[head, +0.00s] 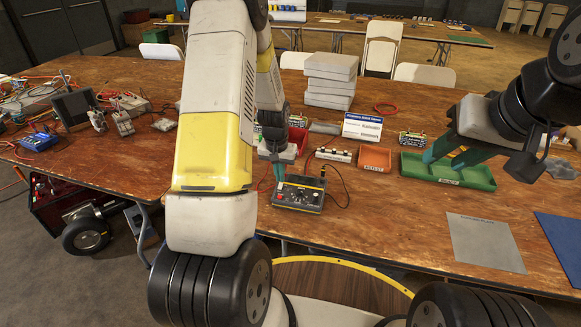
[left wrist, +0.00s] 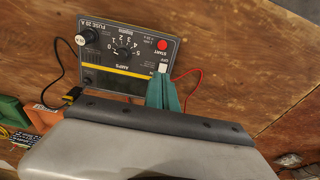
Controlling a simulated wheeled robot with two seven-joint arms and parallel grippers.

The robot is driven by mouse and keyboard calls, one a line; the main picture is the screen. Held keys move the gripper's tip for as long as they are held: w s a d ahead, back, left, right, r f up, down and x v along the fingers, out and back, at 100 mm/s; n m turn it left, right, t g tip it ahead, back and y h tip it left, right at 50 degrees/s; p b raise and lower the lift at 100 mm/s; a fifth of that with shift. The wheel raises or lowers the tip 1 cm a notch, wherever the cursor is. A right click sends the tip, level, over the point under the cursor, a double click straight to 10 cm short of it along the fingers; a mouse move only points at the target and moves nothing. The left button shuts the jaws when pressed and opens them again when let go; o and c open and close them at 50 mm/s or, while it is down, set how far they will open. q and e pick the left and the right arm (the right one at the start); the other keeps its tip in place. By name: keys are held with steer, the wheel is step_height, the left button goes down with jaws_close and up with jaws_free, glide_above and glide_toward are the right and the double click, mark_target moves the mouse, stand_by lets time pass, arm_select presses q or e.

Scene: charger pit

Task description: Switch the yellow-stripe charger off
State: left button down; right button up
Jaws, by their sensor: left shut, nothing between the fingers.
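The yellow-stripe charger (head: 312,197) is a dark box on the front of the wooden table. In the left wrist view the charger (left wrist: 108,56) appears upside down, with a yellow stripe, a black dial, a fuse cap and a red START button (left wrist: 162,44). A small white switch (left wrist: 162,68) sits beside the red button. My left gripper (head: 279,178) is shut and empty, pointing down at the charger's left end; its green fingertips (left wrist: 163,78) are right at the white switch. I cannot tell whether they touch it. My right gripper (head: 449,160) is open and empty over the green tray.
The green tray (head: 480,184) and an orange bin (head: 375,158) stand right of the charger. Red and black leads run from the charger. A grey mat (head: 484,243) lies at the front right. Instruments and cables crowd the table's left end.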

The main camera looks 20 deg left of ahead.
arm_select(q)
step_height(320, 180, up, 11)
steer(key=s, duration=0.2)
steer(key=shift+s+a, duration=0.2)
steer(key=shift+a, duration=0.05)
steer(key=shift+r, duration=0.1)
steer(key=s+d+r+t+h, duration=0.1)
steer(key=s+d+r, duration=0.1)
steer(key=s+r, duration=0.45)
steer(key=s+d+r+t, duration=0.1)
steer(key=s+d+r, duration=0.25)
steer(key=r, duration=0.55)
steer(key=s+d+r+t, duration=0.1)
steer(key=s+r, duration=0.1)
steer(key=s, duration=0.4)
steer(key=s+d+r+t+h, duration=0.1)
steer(key=s+r, duration=0.2)
steer(key=s, duration=0.4)
steer(key=shift+s+d+m, duration=0.2)
steer(key=shift+d+m, duration=0.1)
steer(key=shift+d, duration=0.1)
